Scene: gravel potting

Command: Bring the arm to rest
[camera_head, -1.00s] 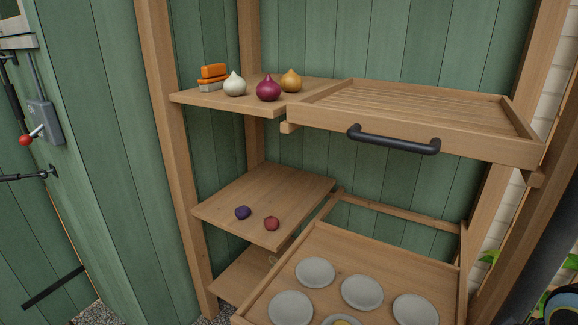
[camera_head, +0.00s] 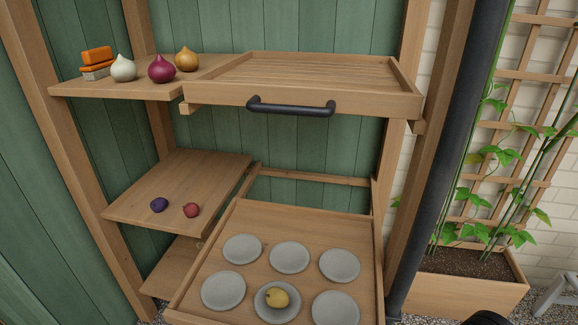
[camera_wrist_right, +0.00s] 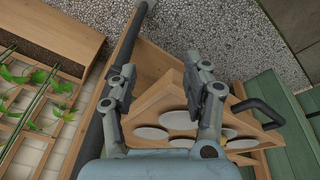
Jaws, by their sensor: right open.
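My right gripper (camera_wrist_right: 158,78) shows in the right wrist view with its two fingers spread wide. Nothing is between the fingertips. Beyond it, the pull-out tray with grey saucers appears at an angle, and I cannot tell the distance to it. A dark rounded piece at the bottom right edge of the head view may be part of my right arm. My left gripper is in neither current view.
The lower tray (camera_head: 235,292) is pulled out and holds grey saucers, one with a yellow fruit (camera_head: 277,298). An upper slatted tray has a black handle (camera_head: 290,107). Bulbs stand on the left upper shelf (camera_head: 150,88). A planter (camera_head: 460,290) stands right of a dark post.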

